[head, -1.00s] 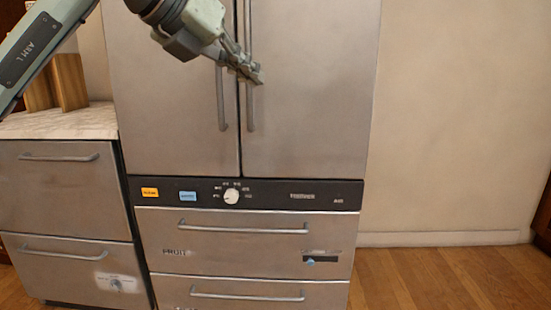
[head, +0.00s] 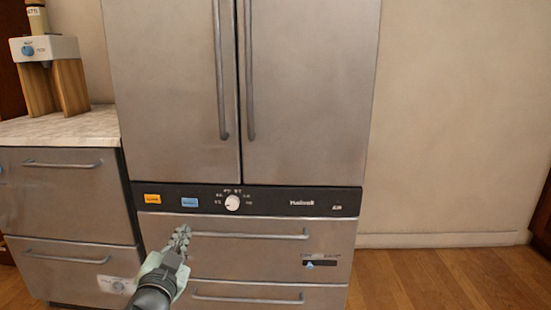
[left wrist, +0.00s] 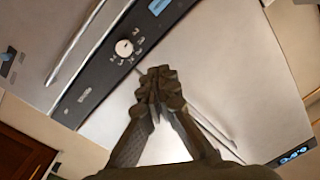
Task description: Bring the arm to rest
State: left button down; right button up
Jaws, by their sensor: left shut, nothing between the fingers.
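My left gripper (head: 180,238) is low in the head view, in front of the upper drawer of the steel appliance, near the left end of its bar handle. It is shut and empty. In the left wrist view its fingers (left wrist: 158,85) meet at the tips, with the appliance front behind them. I cannot tell from these views how far it is from the drawer. My right gripper does not show in either view.
A steel fridge-like unit (head: 300,90) has two closed doors, a black control strip with a white knob (head: 232,202) and closed drawers (head: 250,262). A counter (head: 60,127) with drawers stands left, bearing a wood-legged device (head: 45,48). Open floor (head: 440,275) lies right.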

pick_arm(q)
jog(key=s+a+f+n+g+y, duration=0.1)
jog(key=s+a+f+n+g, duration=0.2)
jog(key=s+f, duration=0.6)
jog(key=s+a+f+n+g+y, duration=0.1)
jog(key=s+a+f+g, duration=0.3)
jog(key=f, duration=0.9)
jog(key=s+f+g, duration=0.4)
jog(key=s+f, duration=0.1)
jog(key=s, duration=0.5)
jog(key=s+d+f+g+h+p, duration=0.1)
jog(key=s+f+g, duration=0.3)
jog(key=s, duration=0.6)
notch_tip(320, 180, down, 2)
jog(key=shift+n, duration=0.3)
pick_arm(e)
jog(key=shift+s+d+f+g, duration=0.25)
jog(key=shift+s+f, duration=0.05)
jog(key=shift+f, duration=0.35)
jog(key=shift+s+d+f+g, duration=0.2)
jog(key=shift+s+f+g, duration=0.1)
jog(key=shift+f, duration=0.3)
